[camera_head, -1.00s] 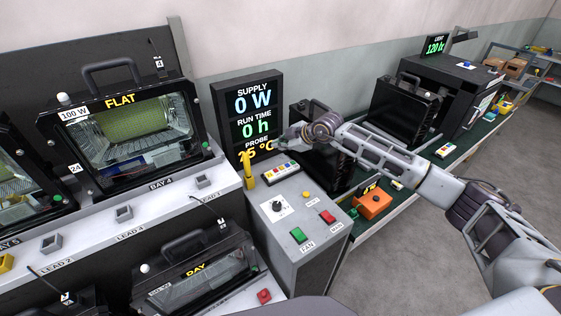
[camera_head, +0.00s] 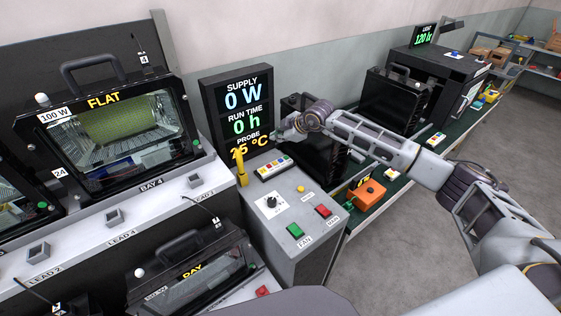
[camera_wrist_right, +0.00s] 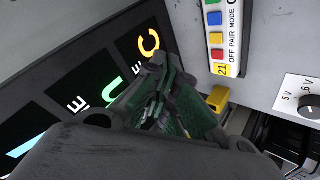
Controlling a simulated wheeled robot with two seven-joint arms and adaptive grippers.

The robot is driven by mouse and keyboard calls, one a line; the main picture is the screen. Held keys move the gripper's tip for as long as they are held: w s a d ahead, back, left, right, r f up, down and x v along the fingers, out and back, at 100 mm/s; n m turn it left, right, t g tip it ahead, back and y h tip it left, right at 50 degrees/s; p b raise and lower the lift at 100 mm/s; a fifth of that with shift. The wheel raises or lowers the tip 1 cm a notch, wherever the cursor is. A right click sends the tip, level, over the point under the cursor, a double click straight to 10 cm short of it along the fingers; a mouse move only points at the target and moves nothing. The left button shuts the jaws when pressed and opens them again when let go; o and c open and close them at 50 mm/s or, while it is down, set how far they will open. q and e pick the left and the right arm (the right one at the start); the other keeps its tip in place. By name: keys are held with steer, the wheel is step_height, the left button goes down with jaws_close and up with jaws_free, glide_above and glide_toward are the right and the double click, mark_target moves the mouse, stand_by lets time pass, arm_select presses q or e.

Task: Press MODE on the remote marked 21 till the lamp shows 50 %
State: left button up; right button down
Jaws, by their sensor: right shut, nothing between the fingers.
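A white remote with a yellow 21 label (camera_wrist_right: 222,69) shows in the right wrist view; its red, yellow and blue buttons stand beside the words OFF, PAIR and MODE, with a green button at the far end. What seems to be the same remote (camera_head: 272,168) lies on the grey supply cabinet in the head view. My right gripper (camera_head: 279,134) is shut and empty, above and behind the remote, in front of the supply display. Its closed fingers (camera_wrist_right: 163,105) show left of the remote in the wrist view. My left gripper is out of view.
The supply display (camera_head: 238,112) reads 0 W and 0 h. A yellow upright piece (camera_head: 240,167) stands left of the remote. The cabinet has a knob (camera_head: 271,201), a green button (camera_head: 295,231) and a red button (camera_head: 323,211). A DAY lamp (camera_head: 190,272) stands below.

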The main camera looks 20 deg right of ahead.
mark_target(279, 162)
step_height(279, 162, down, 5)
steer(key=shift+r+b, duration=0.15)
steer(key=shift+b, duration=0.95)
steer(key=shift+f+b, duration=0.75)
steer(key=shift+f, duration=0.75)
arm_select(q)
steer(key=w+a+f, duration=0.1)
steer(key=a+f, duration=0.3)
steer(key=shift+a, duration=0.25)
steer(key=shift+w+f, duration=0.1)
